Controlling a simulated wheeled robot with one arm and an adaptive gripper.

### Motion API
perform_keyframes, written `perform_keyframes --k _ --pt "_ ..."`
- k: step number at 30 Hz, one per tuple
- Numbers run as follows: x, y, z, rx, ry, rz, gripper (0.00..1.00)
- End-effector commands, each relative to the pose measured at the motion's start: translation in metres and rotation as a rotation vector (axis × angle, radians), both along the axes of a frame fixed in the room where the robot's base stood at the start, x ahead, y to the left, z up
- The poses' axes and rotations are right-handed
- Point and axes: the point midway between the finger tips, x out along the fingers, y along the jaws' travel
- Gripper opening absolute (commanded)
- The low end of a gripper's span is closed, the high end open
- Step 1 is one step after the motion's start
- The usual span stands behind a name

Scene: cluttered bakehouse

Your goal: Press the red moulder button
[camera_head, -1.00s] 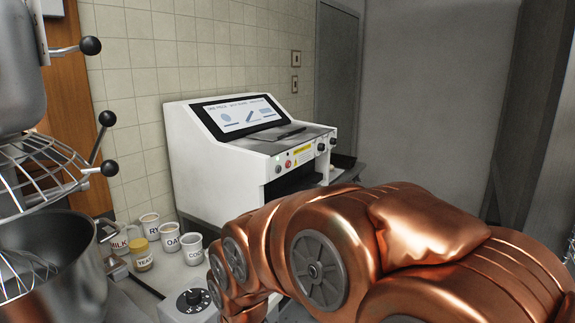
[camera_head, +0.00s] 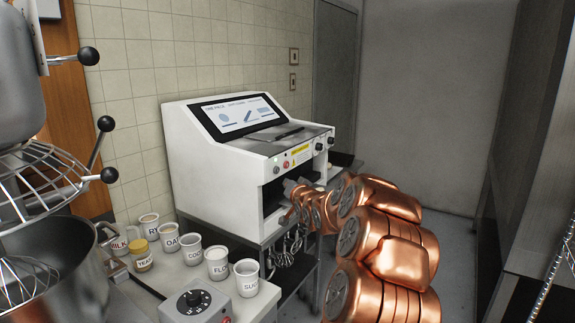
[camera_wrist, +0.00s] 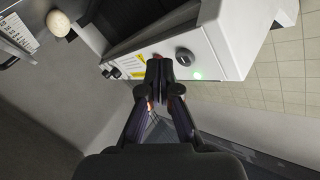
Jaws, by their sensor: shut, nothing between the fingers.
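The white moulder (camera_head: 215,165) stands against the tiled wall, with a tilted screen and a control panel on its front. The red button (camera_head: 286,164) is small and round, on the panel's left part beside a dark knob (camera_head: 276,169). My gripper (camera_head: 291,186) is in front of the moulder, just below the panel in the head view. In the wrist view my gripper (camera_wrist: 159,70) is shut and empty, its tips at the panel between the yellow label and the black knob (camera_wrist: 184,58). The tips mostly cover the button there; I cannot tell whether they touch it.
Several labelled cups (camera_head: 190,247) and a control box with a dial (camera_head: 195,303) are on the counter at the lower left. A mixer bowl (camera_head: 62,265) stands at the far left. Whisks (camera_head: 285,248) hang below the moulder. Floor shows at the right.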

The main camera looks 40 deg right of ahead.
Motion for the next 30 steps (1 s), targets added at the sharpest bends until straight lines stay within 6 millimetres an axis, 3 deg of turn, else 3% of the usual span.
perform_keyframes --k 1,3,9,23,30 --pt "-0.005 -0.026 0.002 -0.003 -0.053 -0.027 0.00" --pt "-0.011 -0.052 0.009 -0.015 -0.123 -0.048 0.00" --pt "-0.029 -0.097 0.021 -0.040 -0.249 -0.085 0.00" --pt "-0.032 -0.104 0.023 -0.047 -0.277 -0.087 0.00" --pt "-0.018 -0.100 0.022 -0.046 -0.274 -0.086 0.00"
